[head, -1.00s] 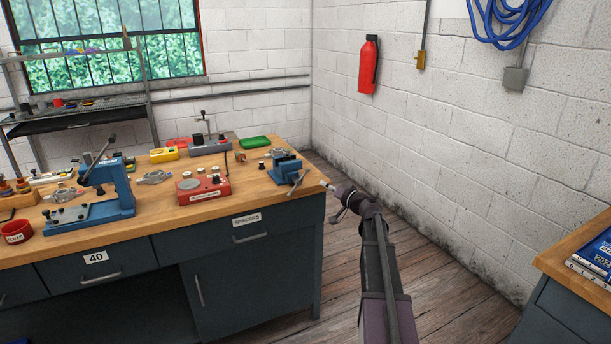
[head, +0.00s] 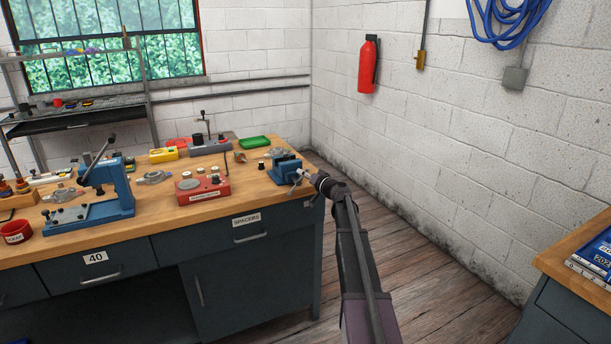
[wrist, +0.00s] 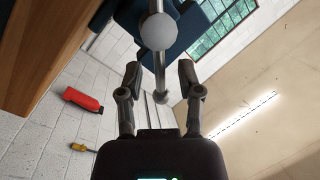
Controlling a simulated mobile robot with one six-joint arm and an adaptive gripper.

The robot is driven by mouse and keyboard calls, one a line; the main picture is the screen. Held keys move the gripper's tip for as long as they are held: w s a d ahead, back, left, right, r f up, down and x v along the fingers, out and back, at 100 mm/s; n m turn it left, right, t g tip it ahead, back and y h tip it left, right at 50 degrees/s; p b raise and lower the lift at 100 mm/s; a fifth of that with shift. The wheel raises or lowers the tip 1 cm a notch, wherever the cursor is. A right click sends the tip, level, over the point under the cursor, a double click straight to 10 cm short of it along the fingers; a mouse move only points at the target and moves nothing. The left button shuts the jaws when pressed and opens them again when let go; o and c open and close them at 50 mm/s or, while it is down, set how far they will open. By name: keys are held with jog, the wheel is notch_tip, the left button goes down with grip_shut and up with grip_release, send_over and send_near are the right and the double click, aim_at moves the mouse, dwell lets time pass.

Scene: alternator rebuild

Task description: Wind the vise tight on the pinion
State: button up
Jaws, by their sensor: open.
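The blue vise (head: 285,168) stands at the right end of the wooden bench. Its body also shows at the top of the wrist view (wrist: 190,28). The vise handle (wrist: 161,78) is a grey bar that runs between my gripper's fingers, with a round grey end (wrist: 158,32) in front of it. My gripper (wrist: 160,72) is open, one finger on each side of the bar, with gaps visible. In the head view my gripper (head: 308,179) is at the front of the vise. I cannot make out the pinion; the jaws are too small in the head view.
A red device (head: 203,187) and a blue arbor press (head: 108,190) stand left of the vise on the bench (head: 165,218). A green tray (head: 254,142) lies behind. A fire extinguisher (head: 369,64) hangs on the wall. Floor to the right is clear.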

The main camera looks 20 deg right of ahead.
jog(key=shift+w, duration=0.1)
grip_shut()
jog(key=shift+d, duration=0.1)
dwell(0.3)
jog(key=shift+f+m+b, duration=0.1)
jog(key=shift+m+b, duration=0.2)
